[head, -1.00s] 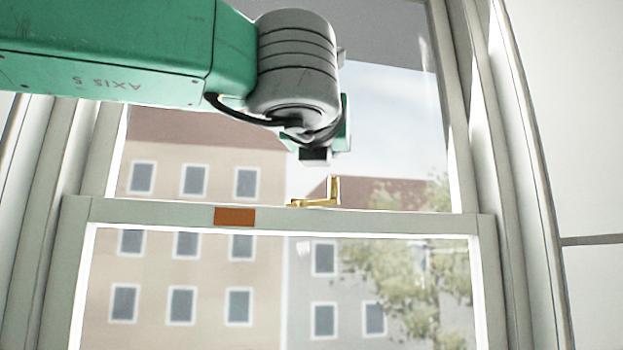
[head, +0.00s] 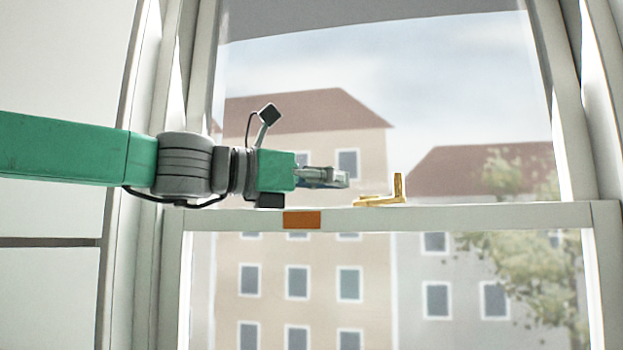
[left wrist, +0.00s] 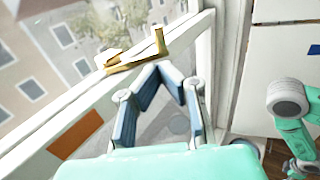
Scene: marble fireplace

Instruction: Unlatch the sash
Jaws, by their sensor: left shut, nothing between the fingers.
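The brass latch (head: 381,198) sits on top of the sash's white meeting rail (head: 450,215), with its handle standing upright at the right end. It also shows in the left wrist view (left wrist: 135,56), just beyond the fingers. My left gripper (head: 345,180) is shut and empty, to the left of the latch and slightly above the rail, pointing right. In the left wrist view its blue fingers (left wrist: 165,72) meet at the tips close to the latch; I cannot tell whether they touch it.
An orange patch (head: 302,220) is on the rail left of the latch. The white window frame (head: 580,110) rises at the right. Glass panes lie above and below the rail, with buildings outside. A green and grey arm (left wrist: 290,100) shows at the right of the left wrist view.

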